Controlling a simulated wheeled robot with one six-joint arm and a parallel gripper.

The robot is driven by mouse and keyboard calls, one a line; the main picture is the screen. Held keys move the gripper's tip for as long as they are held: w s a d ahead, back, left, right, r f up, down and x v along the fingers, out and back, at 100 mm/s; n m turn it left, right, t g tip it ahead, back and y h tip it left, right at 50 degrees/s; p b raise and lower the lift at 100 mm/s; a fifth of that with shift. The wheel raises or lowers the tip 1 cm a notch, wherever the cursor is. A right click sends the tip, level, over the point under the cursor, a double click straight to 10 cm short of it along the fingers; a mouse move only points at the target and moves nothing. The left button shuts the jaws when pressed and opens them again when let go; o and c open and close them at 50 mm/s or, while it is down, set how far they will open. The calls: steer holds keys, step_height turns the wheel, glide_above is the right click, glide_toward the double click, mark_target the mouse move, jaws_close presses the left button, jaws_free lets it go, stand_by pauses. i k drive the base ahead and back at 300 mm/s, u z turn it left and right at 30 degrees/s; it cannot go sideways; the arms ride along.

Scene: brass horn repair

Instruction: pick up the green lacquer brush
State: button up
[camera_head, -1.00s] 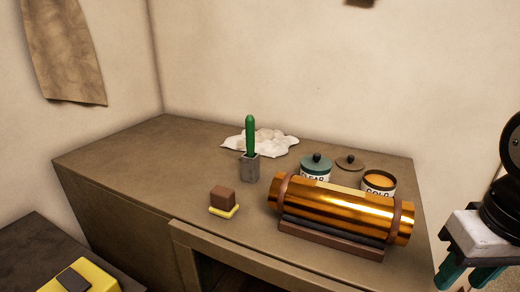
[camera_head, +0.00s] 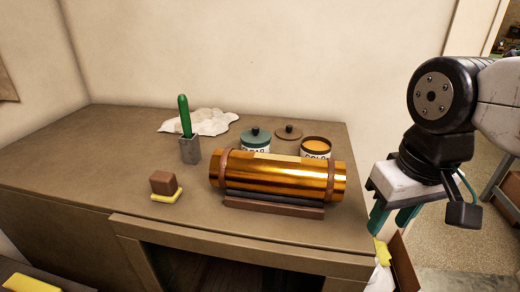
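The green lacquer brush (camera_head: 184,115) stands upright, handle up, in a small grey square holder (camera_head: 190,150) on the left part of the brown bench. Its lower end is hidden inside the holder. My gripper (camera_head: 392,220) is at the right, beyond the bench's right edge, far from the brush. Its two green fingers point down and stand apart with nothing between them.
A brass tube (camera_head: 285,174) lies in a cradle between the brush and my gripper. A white cloth (camera_head: 205,122) lies behind the brush. A brown block on a yellow pad (camera_head: 164,185) is in front.

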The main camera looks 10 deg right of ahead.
mark_target(182, 100)
steer(key=k, duration=1.3)
steer(key=u, duration=0.7)
steer(key=i, duration=1.3)
steer(key=z, duration=0.35)
